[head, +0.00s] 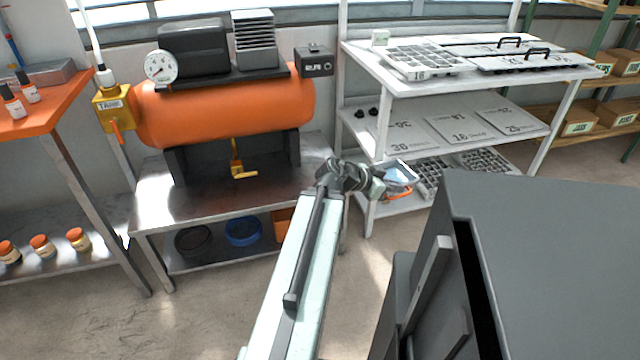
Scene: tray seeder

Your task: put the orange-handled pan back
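A small pale grey-blue pan (400,174) with orange (399,194) along its lower side shows just right of my arm's end, in front of the left end of the white shelf unit. My gripper (378,188) is at the pan's left edge and overlaps it in the head view. The fingers are small and dark, and I cannot make out whether they are closed on the pan or only beside it. The pan's handle is not clearly separable from the gripper.
The white shelf unit (400,84) holds seed trays and numbered plates. Left of it, an orange compressor tank (225,108) stands on a metal table (155,195); a blue round pan (242,231) lies below. A dark grey box (550,250) fills the lower right.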

